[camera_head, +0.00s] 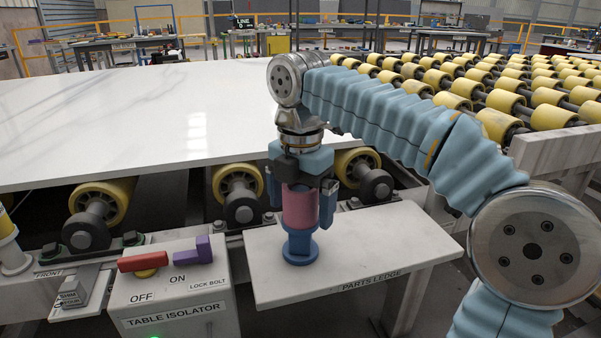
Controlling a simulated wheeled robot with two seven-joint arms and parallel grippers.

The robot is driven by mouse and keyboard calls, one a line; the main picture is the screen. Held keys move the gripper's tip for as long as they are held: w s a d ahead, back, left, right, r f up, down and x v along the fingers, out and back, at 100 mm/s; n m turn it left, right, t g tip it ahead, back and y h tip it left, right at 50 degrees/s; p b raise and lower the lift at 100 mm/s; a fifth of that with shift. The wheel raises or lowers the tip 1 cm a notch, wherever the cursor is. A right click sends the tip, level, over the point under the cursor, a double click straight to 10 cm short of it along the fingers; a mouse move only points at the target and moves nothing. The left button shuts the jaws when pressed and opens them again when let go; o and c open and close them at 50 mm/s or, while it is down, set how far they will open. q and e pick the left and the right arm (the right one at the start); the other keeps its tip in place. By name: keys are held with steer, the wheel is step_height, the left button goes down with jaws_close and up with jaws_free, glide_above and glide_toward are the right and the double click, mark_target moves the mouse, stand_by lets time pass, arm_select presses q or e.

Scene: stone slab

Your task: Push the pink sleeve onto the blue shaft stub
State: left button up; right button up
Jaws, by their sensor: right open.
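The pink sleeve (300,207) is upright at the centre of the view, in line with the blue shaft stub (300,248) below it. The stub stands on its round flange on the parts ledge, and its lower part shows beneath the sleeve. How far the sleeve surrounds the stub is hidden. My right gripper (300,196) points straight down over the sleeve. Its blue fingers are open, one on each side, with a gap visible at least on the left. The gripper body covers the sleeve's top. My left gripper is not in view.
The white parts ledge (400,245) has free room right of the stub. The isolator box (175,290) with red and purple switches stands to the left. A pale stone slab (130,115) lies behind on yellow rollers (238,182). More rollers (500,125) fill the back right.

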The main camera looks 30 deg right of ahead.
mark_target(300, 189)
step_height(300, 189, up, 14)
steer(key=p, duration=0.6)
steer(key=shift+f, duration=0.1)
